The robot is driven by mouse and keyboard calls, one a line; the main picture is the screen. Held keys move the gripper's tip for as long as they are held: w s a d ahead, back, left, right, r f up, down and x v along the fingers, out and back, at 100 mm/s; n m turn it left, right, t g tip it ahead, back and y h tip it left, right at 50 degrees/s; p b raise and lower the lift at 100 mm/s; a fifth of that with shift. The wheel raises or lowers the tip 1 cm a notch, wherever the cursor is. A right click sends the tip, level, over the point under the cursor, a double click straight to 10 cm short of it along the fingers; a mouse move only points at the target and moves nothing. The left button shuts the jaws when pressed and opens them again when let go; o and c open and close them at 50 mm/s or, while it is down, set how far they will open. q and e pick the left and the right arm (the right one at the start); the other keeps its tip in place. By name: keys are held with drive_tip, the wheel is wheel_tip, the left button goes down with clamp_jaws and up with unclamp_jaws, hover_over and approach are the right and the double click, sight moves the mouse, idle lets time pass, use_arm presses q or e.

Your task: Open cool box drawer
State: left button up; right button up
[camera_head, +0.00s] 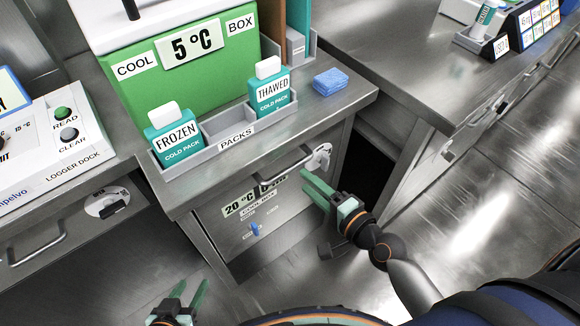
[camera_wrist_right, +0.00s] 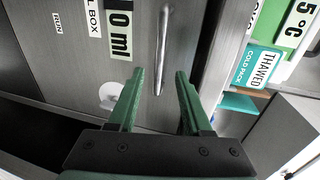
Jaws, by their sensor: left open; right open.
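The cool box drawer (camera_head: 236,226) is a grey metal front below the counter edge, with a temperature label and a cool box label. It looks shut. Its bar handle (camera_head: 268,180) runs along the upper part of the front. My right gripper (camera_head: 305,180) is open and empty at the right end of the handle. In the right wrist view the handle (camera_wrist_right: 162,50) lies lengthwise, its near end showing between the green fingers (camera_wrist_right: 160,74); contact cannot be told. My left gripper (camera_head: 189,292) is open and empty at the bottom of the head view, away from the drawer.
Above the drawer stand a green cool box (camera_head: 190,75) and a packs tray (camera_head: 222,148) holding frozen (camera_head: 174,141) and thawed (camera_head: 269,93) cold packs. A blue sponge-like block (camera_head: 330,81) lies beside it. A logger dock (camera_head: 68,150) is at left. Floor is clear at right.

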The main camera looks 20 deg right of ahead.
sight(291, 167)
drive_tip(key=x, duration=0.7)
drive_tip(key=shift+w+b, duration=0.2)
drive_tip(key=shift+b, duration=0.1)
clamp_jaws()
drive_tip(key=shift+f, duration=0.1)
idle(1.0)
